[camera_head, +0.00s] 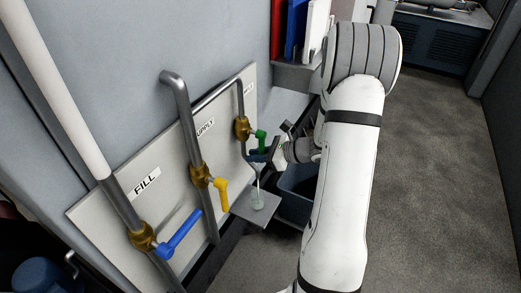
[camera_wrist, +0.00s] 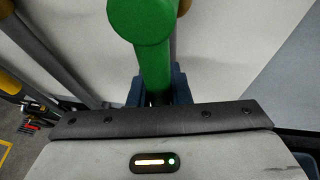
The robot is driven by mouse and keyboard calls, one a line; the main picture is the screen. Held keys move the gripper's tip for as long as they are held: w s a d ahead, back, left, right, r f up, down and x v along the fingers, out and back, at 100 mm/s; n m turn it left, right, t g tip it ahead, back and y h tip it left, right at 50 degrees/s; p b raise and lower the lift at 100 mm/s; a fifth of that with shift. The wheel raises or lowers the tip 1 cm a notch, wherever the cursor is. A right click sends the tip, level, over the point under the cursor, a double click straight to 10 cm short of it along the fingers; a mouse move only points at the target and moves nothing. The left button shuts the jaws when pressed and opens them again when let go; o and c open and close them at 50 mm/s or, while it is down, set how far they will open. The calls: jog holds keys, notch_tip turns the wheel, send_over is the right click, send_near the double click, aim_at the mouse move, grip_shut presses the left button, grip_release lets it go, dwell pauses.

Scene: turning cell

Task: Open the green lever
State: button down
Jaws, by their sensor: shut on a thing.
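The green lever (camera_head: 260,140) sits on a brass valve (camera_head: 242,128) on the rightmost pipe of the panel. In the head view it points downward, its lower end at my gripper (camera_head: 261,157). In the wrist view the lever (camera_wrist: 154,55) runs down from its rounded green end at the top into my gripper (camera_wrist: 157,90). The dark blue fingers stand on both sides of it, shut on it. The part of the lever between the fingers is largely hidden.
The panel (camera_head: 100,213) also carries a yellow lever (camera_head: 221,193) on the SUPPLY pipe and a blue lever (camera_head: 180,234) on the FILL pipe. Below my gripper are a small ledge (camera_head: 240,207) with a clear cup (camera_head: 258,201) and a blue bin (camera_head: 296,205). Floor at right is clear.

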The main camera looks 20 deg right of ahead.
jog(key=shift+a, duration=0.1)
dwell(0.4)
jog(key=c, duration=1.3)
grip_release()
jog(key=shift+c, duration=0.2)
jog(key=shift+s, duration=0.1)
jog(key=v, duration=0.7)
jog(key=shift+s+d, duration=0.2)
jog(key=shift+d, duration=0.15)
jog(key=shift+r, duration=0.15)
